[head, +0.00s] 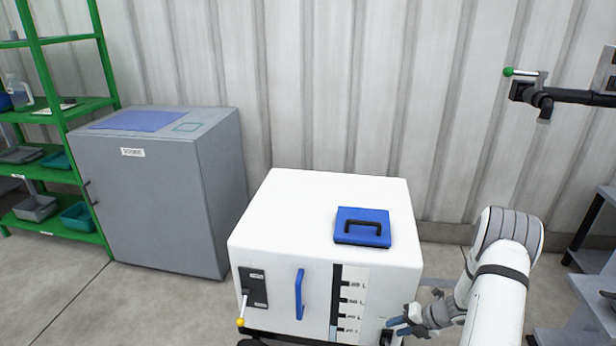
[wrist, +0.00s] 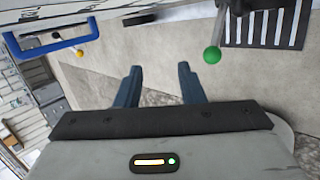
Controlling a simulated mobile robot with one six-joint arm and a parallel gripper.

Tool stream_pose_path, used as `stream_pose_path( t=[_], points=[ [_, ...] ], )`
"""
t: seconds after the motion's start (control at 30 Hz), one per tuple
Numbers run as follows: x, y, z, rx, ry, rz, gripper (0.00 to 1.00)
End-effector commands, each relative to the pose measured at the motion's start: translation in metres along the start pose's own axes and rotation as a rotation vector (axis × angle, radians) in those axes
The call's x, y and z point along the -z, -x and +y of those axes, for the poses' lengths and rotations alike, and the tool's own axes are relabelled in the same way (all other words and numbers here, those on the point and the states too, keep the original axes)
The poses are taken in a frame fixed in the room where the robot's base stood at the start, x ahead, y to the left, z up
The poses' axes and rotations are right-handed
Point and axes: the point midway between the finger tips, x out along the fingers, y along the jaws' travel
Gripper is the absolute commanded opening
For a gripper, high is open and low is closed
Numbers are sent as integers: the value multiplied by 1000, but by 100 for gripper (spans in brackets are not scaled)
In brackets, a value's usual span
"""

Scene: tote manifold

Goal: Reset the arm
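My gripper (head: 398,326) is low at the front right corner of the white tote (head: 290,215) in the head view. My arm comes in from the right, bent at the elbow. In the wrist view the two blue fingers of my gripper (wrist: 159,70) stand apart with bare floor between them, so it is open and empty. A green ball knob (wrist: 212,55) on a short stem shows just right of the fingers, apart from them. Whether the gripper touches the tote is hard to tell.
The tote has a blue lid (head: 363,226), a blue front handle (head: 299,294) and a yellow-knobbed lever (head: 241,321). A grey cabinet (head: 150,200) and green shelving (head: 55,120) stand left. A post arm with a green knob (head: 508,72) is upper right, above grey shelves (head: 597,290).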

Motion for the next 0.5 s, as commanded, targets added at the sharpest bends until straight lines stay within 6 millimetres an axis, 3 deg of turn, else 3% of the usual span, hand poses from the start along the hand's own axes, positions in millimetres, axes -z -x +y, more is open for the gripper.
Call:
stream_pose_path(
  t=[0.03,0.27,0.5],
  points=[
    [-2,24,34,10,131,18,35],
    [14,93,141,46,718,126,35],
    [54,166,241,71,1353,267,35]
  ],
)
